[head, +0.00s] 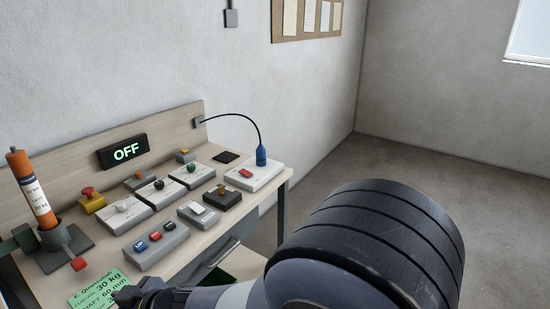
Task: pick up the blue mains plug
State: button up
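The blue mains plug (262,156) is upright at the right end of the bench, at the back edge of a white block (262,180) with a red switch. A black cable arches from its top to a small grey outlet (199,121) on the backboard. Whether the plug is seated in the block or only stands against it, I cannot tell. My gripper (135,297) shows only as a dark part at the bottom edge, low over the front left of the bench and well away from the plug. Its fingers are not clear.
Several switch boxes fill the bench, including a three-button box (156,245). A display (124,151) reads OFF. An orange cylinder (34,188) stands in a grey holder at left, near a green card (98,290). My arm covers the lower right. A black pad (225,157) lies left of the plug.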

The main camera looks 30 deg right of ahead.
aim_at(260, 151)
jog(key=i+l+z, duration=0.1)
jog(key=z, duration=0.35)
jog(key=i+z, duration=0.1)
jog(key=z, duration=0.35)
jog(key=i+z, duration=0.1)
jog(key=z, duration=0.35)
jog(key=i+j, duration=0.15)
jog(key=i, duration=0.95)
